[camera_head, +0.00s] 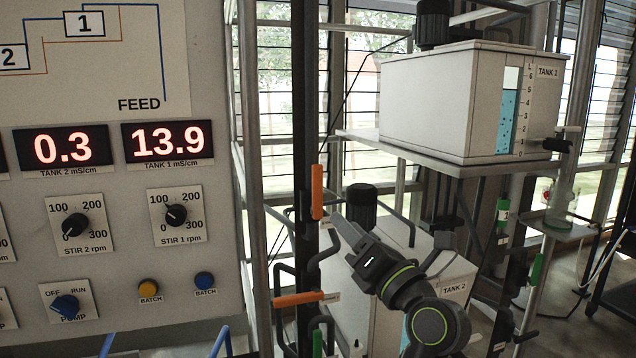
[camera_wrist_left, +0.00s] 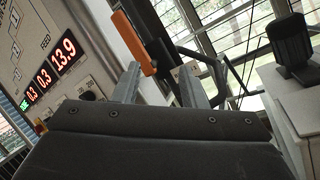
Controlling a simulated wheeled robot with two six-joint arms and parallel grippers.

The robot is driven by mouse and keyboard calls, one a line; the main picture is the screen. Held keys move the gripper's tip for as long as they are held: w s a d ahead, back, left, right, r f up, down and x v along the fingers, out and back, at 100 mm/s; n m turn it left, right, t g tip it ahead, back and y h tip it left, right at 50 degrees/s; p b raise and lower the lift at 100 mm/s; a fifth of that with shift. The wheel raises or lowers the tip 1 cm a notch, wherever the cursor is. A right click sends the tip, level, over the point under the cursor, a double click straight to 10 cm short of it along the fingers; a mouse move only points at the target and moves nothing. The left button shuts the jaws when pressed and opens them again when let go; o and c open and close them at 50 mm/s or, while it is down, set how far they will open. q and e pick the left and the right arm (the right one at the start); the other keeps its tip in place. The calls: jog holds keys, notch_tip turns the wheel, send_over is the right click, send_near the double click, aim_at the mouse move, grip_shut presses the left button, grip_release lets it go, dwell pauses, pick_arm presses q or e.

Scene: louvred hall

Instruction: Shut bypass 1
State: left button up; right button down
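Two orange lever handles sit on black pipework right of the panel in the head view. The upper handle (camera_head: 317,191) stands upright along the pipe. The lower handle (camera_head: 298,299) lies level, across the pipe. Small tags beside them are too small to read, so I cannot tell which is bypass 1. My left gripper (camera_head: 340,224) is just right of and below the upper handle. In the left wrist view its fingers (camera_wrist_left: 160,78) are apart with nothing between them, and an orange handle (camera_wrist_left: 134,43) is beyond the tips, towards the left finger. My right gripper is not in view.
The control panel (camera_head: 104,240) with knobs and displays fills the left. Tank 1 (camera_head: 425,105) stands on a shelf (camera_head: 455,165) at upper right. Tank 2 (camera_head: 445,272) is low behind my arm. Green handles (camera_head: 537,269) hang on pipes at right.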

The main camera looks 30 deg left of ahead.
aim_at(318, 183)
pick_arm(q)
jog(key=s+d+r+n+t+h, duration=0.2)
jog(key=s+r+n+h, duration=0.2)
jog(key=s+r+h, duration=0.25)
jog(key=shift+n+y, duration=0.3)
jog(key=shift+y, duration=0.15)
jog(key=p+x, duration=0.1)
jog(key=x, duration=0.2)
jog(key=p+x, duration=0.2)
jog(key=x, duration=0.1)
jog(key=r+p+x, duration=0.1)
jog(key=p+x, duration=0.1)
jog(key=x, duration=0.1)
jog(key=shift+a, duration=0.3)
jog(key=shift+w+f, duration=0.15)
jog(key=shift+f, duration=0.05)
jog(key=shift+w+a+p, duration=0.1)
jog(key=shift+a+p, duration=0.1)
jog(key=shift+p, duration=0.15)
jog(key=shift+w, duration=0.1)
jog(key=shift+a, duration=0.15)
jog(key=shift+c, duration=0.5)
grip_shut()
